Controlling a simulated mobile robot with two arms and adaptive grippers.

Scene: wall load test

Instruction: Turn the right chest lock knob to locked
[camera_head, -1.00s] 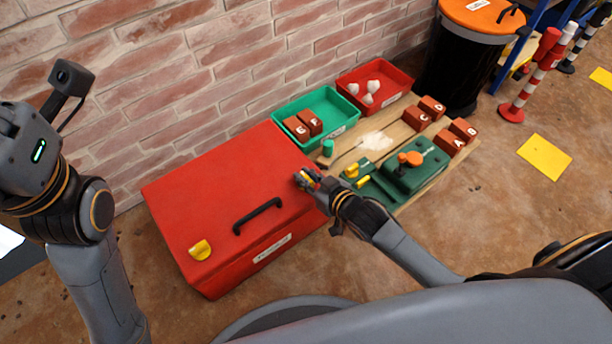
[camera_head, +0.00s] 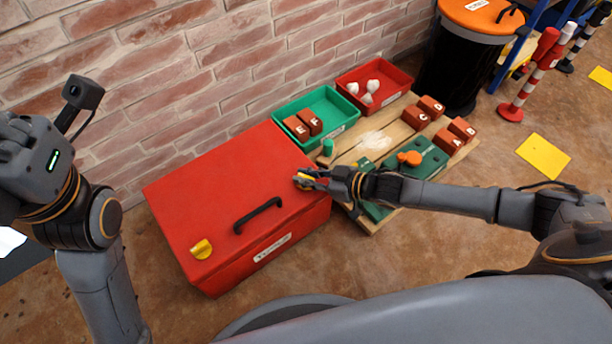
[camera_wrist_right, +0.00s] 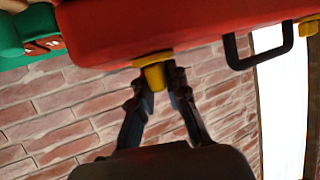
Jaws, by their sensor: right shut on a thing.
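The red chest (camera_head: 225,180) stands against the brick wall with its lid down and a black handle (camera_head: 258,215) on top. The left yellow lock knob (camera_head: 201,249) is free. The right yellow lock knob (camera_head: 304,181) is at the chest's right end, partly hidden by my right gripper (camera_head: 308,180). In the right wrist view the right gripper (camera_wrist_right: 157,80) has its two fingers on either side of this knob (camera_wrist_right: 155,76), shut on it. My left arm is raised at the far left; its fingers are not clearly seen.
A wooden pallet (camera_head: 400,132) right of the chest carries green gear and brick-coloured lettered blocks. A green tray (camera_head: 335,120) and a red tray (camera_head: 392,92) stand behind it. A black bin (camera_head: 455,65) is at the back right.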

